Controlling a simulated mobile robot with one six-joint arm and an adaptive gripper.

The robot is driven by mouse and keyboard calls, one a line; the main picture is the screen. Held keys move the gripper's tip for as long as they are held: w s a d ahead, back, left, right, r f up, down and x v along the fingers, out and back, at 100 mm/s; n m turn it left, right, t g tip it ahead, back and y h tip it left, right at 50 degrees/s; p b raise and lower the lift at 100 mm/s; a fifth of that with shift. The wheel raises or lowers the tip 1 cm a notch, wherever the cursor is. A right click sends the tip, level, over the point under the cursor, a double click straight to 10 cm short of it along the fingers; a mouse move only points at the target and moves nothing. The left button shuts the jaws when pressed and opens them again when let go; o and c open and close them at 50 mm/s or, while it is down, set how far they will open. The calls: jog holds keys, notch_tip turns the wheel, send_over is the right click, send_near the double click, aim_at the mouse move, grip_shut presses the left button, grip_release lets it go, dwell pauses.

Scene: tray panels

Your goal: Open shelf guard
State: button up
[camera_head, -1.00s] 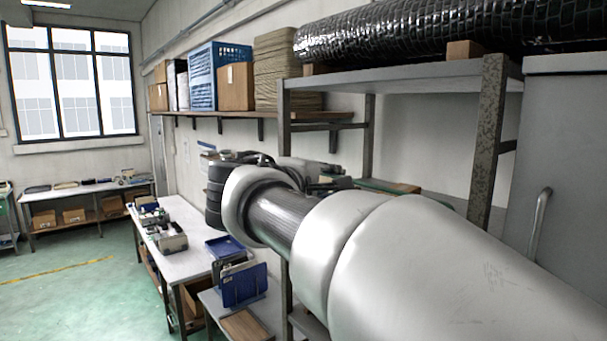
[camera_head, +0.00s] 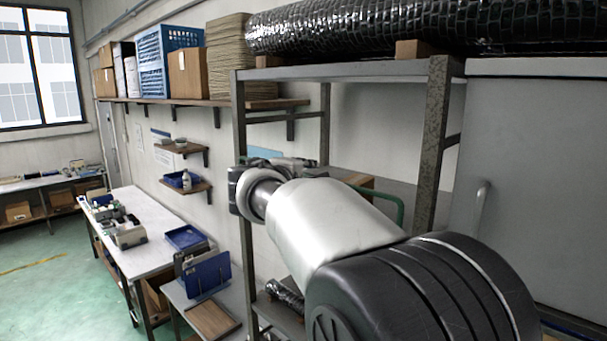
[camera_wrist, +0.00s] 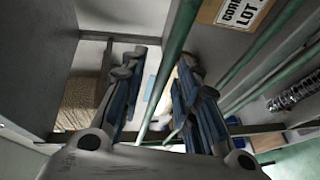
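The shelf guard appears as green bars (camera_wrist: 182,25) in the wrist view, slanting across the shelf front. A green bar end (camera_head: 400,210) also shows in the head view, just behind my arm. My gripper (camera_wrist: 158,66) has its two blue-padded fingers apart, with a gap between them. One green bar passes through that gap in the picture; I cannot tell whether it lies between the fingers or beyond them. No finger is seen closed on it. In the head view my arm hides most of the guard and the fingers.
A grey metal rack (camera_head: 437,150) stands beside my arm, with a black wrapped roll (camera_head: 400,27) on top. A labelled carton (camera_wrist: 240,14) and a coiled hose (camera_wrist: 295,92) show in the wrist view. A grey cabinet (camera_head: 540,170) is at right. Open floor lies at left.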

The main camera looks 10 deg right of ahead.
grip_shut()
dwell(0.7)
